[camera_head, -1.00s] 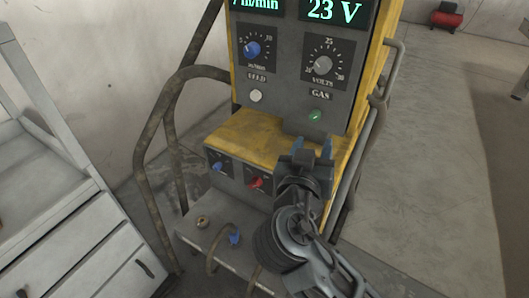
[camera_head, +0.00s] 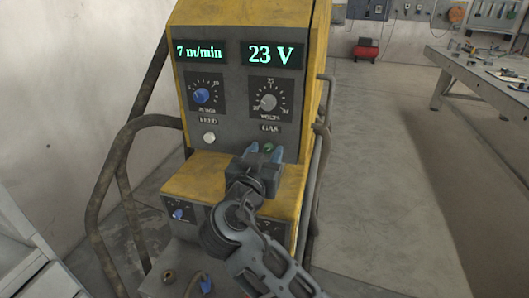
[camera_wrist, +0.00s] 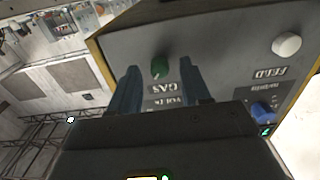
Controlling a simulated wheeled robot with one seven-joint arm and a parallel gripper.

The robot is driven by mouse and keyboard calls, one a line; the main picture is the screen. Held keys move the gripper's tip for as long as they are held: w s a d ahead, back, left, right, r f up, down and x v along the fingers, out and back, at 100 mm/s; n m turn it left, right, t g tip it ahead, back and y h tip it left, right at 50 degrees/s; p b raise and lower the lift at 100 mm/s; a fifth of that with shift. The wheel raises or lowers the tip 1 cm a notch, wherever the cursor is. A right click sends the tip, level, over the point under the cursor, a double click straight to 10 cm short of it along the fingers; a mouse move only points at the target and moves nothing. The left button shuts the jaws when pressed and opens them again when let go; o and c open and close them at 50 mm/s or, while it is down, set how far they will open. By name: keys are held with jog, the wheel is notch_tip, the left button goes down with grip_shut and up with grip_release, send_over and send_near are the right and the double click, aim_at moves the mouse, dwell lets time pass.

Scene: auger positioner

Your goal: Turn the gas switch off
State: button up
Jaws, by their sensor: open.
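The gas switch (camera_head: 268,148) is a small green knob under the GAS label on the front panel of a yellow and grey welding machine (camera_head: 235,118). In the wrist view the green gas switch (camera_wrist: 160,68) shows upside down, between and beyond the two blue fingers. My gripper (camera_head: 265,153) is open and empty, with its blue fingertips just in front of the knob, one to each side in the picture. In the wrist view my gripper (camera_wrist: 155,85) seems short of the knob. I cannot tell whether a finger touches it.
A white feed button (camera_head: 209,138), a blue feed dial (camera_head: 202,96) and a grey volts dial (camera_head: 268,102) share the panel. A yellow ledge (camera_head: 195,178) juts out below. Bent metal rails (camera_head: 110,170) flank the machine. A workbench (camera_head: 470,75) stands at the right; floor between is clear.

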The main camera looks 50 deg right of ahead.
jog(key=shift+d, duration=0.1)
grip_shut()
dwell(0.4)
jog(key=shift+n, duration=0.3)
jog(key=n+p, duration=0.1)
jog(key=n, duration=0.2)
jog(key=shift+r+n, duration=0.1)
jog(key=shift+n, duration=0.2)
jog(key=n+p, duration=0.3)
jog(key=n, duration=0.1)
jog(key=shift+w+n, duration=0.1)
jog(key=shift+n, duration=0.2)
jog(key=n+p, duration=0.3)
jog(key=n, duration=0.1)
jog(key=shift+n, duration=0.3)
jog(key=shift+n+p, duration=1.75)
jog(key=shift+n, duration=0.45)
jog(key=shift+f, duration=0.25)
